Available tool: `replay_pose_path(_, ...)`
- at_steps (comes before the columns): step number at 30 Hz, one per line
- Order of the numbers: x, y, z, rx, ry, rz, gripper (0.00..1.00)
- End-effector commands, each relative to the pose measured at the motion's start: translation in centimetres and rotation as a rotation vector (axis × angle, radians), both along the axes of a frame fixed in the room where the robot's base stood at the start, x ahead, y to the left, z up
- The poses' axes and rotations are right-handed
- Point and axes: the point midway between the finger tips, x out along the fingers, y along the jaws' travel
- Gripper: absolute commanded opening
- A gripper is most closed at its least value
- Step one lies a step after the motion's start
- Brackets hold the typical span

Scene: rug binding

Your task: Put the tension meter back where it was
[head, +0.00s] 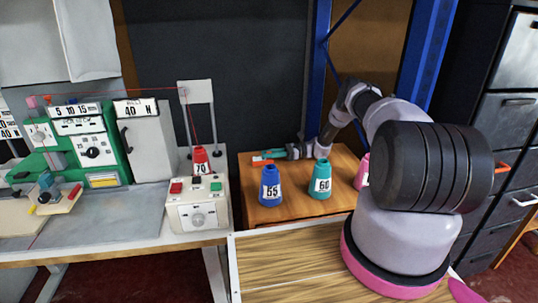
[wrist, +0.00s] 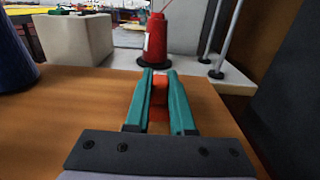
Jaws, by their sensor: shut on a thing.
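My gripper (head: 266,156) is low over the back left of the small wooden table (head: 340,176) in the head view. In the wrist view its teal fingers (wrist: 157,86) are shut on a small orange-red thing (wrist: 159,92). That thing may be the tension meter, but the fingers hide most of it and no dial or label shows. I cannot tell whether it touches the tabletop.
A blue cone "55" (head: 270,186), a teal cone "60" (head: 320,181) and a pink cone (head: 361,172) stand on the small table. Beyond its left edge are a red cone "70" (head: 200,160) and a cream control box (head: 198,208). A green machine (head: 92,150) stands farther left.

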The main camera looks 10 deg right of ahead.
Motion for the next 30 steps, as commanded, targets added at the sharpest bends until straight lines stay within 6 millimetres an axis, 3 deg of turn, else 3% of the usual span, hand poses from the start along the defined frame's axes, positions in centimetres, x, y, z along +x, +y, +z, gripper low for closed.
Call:
replay_pose_path(10,-0.3,0.0,-1.3,0.000,0.008,0.001,0.00)
replay_pose_path(11,-0.3,0.0,-1.3,-0.001,0.008,0.001,0.33)
replay_pose_path(12,-0.3,0.0,-1.3,-0.001,0.009,0.001,0.49)
replay_pose_path(13,-0.4,0.0,-1.3,-0.001,0.009,0.001,0.52)
replay_pose_path(22,-0.4,0.0,-1.3,-0.002,0.011,0.001,0.52)
replay_pose_path(26,-0.4,0.0,-0.4,-0.001,0.012,0.001,0.52)
replay_pose_path(30,-0.4,-2.4,-0.2,0.000,0.011,-0.004,0.52)
